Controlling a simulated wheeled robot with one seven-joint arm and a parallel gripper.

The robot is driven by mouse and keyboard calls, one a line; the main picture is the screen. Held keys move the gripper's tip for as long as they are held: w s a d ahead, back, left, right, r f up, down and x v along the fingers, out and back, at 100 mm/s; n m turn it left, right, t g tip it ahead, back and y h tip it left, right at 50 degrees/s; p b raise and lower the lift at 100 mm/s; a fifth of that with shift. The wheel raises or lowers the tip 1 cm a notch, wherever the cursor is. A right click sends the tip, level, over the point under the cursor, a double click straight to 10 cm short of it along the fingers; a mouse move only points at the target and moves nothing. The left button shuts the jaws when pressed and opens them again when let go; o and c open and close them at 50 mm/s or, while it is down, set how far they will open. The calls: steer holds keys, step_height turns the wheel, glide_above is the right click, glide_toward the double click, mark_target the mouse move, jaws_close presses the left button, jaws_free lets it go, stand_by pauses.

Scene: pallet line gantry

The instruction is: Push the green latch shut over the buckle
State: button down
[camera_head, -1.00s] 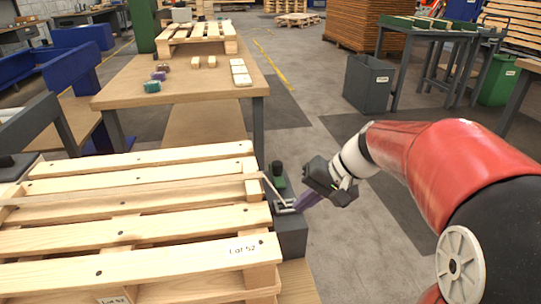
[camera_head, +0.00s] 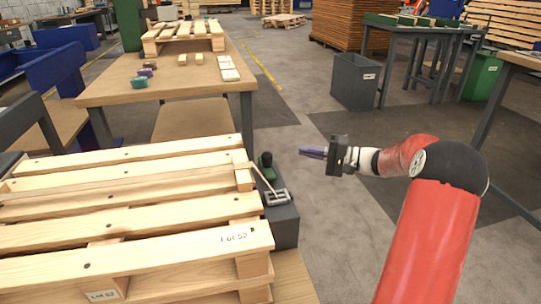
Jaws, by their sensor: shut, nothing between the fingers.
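The green latch (camera_head: 267,173) stands upright with a dark knob on top, on a dark block at the right edge of the front pallet. The metal buckle (camera_head: 276,197) lies on the same block, just nearer the camera. A pale strap (camera_head: 262,179) runs slantwise from the pallet to the buckle. The latch looks raised behind the buckle, not lying over it. My gripper (camera_head: 302,152) has purple fingers that point left. It is shut and empty, to the right of the latch and clear of it, above the floor.
The slatted wooden pallet (camera_head: 120,238), labelled Lot 52, fills the lower left. Behind it a wooden table (camera_head: 175,92) carries another pallet, wood blocks and small coloured pieces. A grey bin (camera_head: 356,82) stands at the back right. Open floor lies right of the block.

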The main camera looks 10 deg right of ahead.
mark_target(268, 163)
steer(key=shift+a, duration=0.1)
steer(key=p+x, duration=0.1)
steer(key=x, duration=0.9)
steer(key=shift+s+r, duration=0.1)
steer(key=s, duration=0.2)
steer(key=shift+s+a, duration=0.15)
steer(key=shift+s, duration=0.15)
steer(key=shift+s+a, duration=0.15)
steer(key=shift+s, duration=0.45)
steer(key=shift+s, duration=0.15)
steer(key=s+b, duration=0.3)
steer(key=s, duration=0.1)
steer(key=shift+s, duration=0.65)
